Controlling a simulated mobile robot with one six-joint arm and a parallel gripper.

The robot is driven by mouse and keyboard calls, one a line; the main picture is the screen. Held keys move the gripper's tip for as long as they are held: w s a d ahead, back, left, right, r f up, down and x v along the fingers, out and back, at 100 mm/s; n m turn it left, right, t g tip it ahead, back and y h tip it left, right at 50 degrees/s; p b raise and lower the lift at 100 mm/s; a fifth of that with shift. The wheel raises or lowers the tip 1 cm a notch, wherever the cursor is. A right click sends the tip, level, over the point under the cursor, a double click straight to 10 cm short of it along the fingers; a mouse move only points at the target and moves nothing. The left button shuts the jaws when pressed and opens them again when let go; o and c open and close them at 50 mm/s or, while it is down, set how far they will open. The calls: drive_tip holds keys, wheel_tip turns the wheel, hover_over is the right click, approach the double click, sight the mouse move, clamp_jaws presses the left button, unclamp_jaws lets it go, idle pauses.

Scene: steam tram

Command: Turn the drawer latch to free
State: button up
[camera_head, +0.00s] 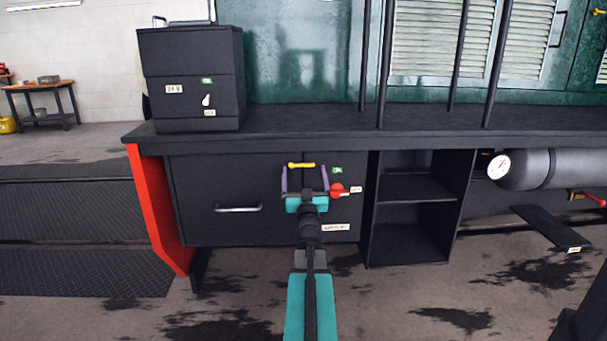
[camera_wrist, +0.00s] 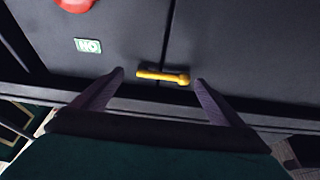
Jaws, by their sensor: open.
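The drawer latch is a small yellow bar (camera_head: 301,165) lying about level near the top of the dark cabinet front. It crosses the seam between the drawer front (camera_head: 205,180) on the left and a narrower panel on the right. In the wrist view the yellow latch (camera_wrist: 163,77) also crosses the seam. My gripper (camera_head: 304,178) is open, its two purple fingers spread on either side of the latch. In the wrist view the fingertips flank the latch's ends; I cannot tell whether they touch it. The drawer has a silver handle (camera_head: 238,209) and looks shut.
A red knob (camera_head: 337,190) and a green label (camera_head: 337,170) sit close right of my gripper. The worktop (camera_head: 300,134) overhangs above. A dark box (camera_head: 190,80) stands on it. Open shelves (camera_head: 415,188) and a grey tank (camera_head: 535,168) are to the right.

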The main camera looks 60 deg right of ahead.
drive_tip(key=shift+w+d+r, duration=0.3)
drive_tip(key=shift+w+d, duration=0.1)
drive_tip(key=shift+d, duration=0.15)
drive_tip(key=c, duration=1.4)
